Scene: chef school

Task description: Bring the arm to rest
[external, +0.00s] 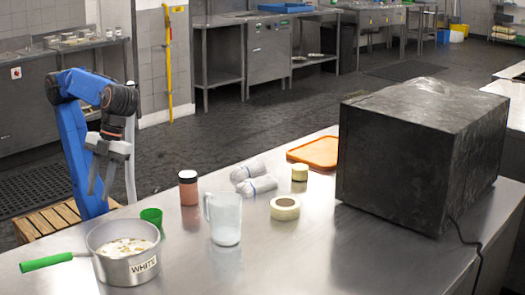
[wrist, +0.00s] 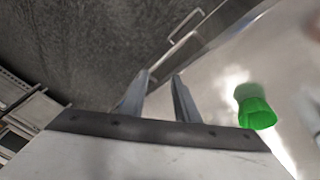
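My blue arm stands at the left end of the steel table, folded, with its wrist pointing down. My gripper (external: 101,190) hangs near the table's left edge, to the left of the green cup and above the pot's far side. In the wrist view my gripper (wrist: 162,80) shows two grey fingers with a clear gap and nothing between them. The green cup (wrist: 257,113) lies to the right of the fingers in that view, apart from them.
On the steel table (external: 330,251) stand a pot (external: 127,268) with a green handle, a green cup (external: 152,216), a clear jug (external: 225,220), a jar (external: 188,190), tape (external: 285,208), white rolls (external: 256,186), an orange board (external: 318,152) and a large black box (external: 390,165). The front middle is clear.

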